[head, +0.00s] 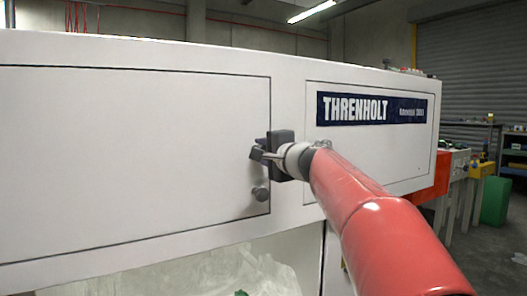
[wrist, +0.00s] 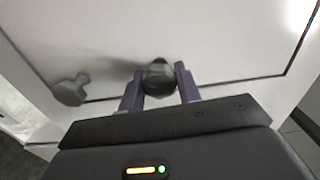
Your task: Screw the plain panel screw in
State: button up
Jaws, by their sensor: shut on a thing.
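A dark, round-headed panel screw (wrist: 159,76) sits between the two purple-grey fingers of my gripper (wrist: 159,88) in the wrist view. Its head looks plain. My gripper (head: 258,154) is shut on it at the right edge of the large white panel (head: 130,150) in the head view. There the gripper hides most of this screw, and I cannot tell how deep it is seated. A second grey knob-like screw (head: 260,194) stands just below on the same panel edge. It also shows in the wrist view (wrist: 70,90), at the left, with a small projection on its head.
The white machine front carries a second panel with a dark THRENHOLT label (head: 372,108) right of my gripper. An opening with pale, clear material (head: 200,275) lies below. Workbenches and a green bin (head: 495,200) stand at the far right.

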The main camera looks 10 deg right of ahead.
jog(key=m, duration=0.3)
jog(key=shift+m+p, duration=0.35)
jog(key=shift+m, duration=0.05)
jog(key=m+p, duration=0.1)
jog(key=m, duration=0.2)
jog(key=shift+m, duration=0.3)
jog(key=m+p, duration=0.1)
jog(key=m, duration=0.3)
jog(key=shift+m+p, duration=0.3)
jog(key=shift+p, duration=0.1)
jog(key=m+p, duration=0.1)
jog(key=m, duration=0.2)
jog(key=shift+m+p, duration=0.3)
jog(key=m+p, duration=0.2)
jog(key=m, duration=0.1)
jog(key=shift+m, duration=0.3)
jog(key=m+p, duration=0.2)
jog(key=m, duration=0.2)
jog(key=shift+a+p, duration=0.1)
jog(key=shift+p, duration=0.2)
jog(key=m+p, duration=0.3)
jog(key=m, duration=0.2)
jog(key=shift+m, duration=0.3)
jog(key=shift+f+m+p, duration=0.1)
jog(key=shift+m+p, duration=1)
jog(key=shift+m, duration=0.2)
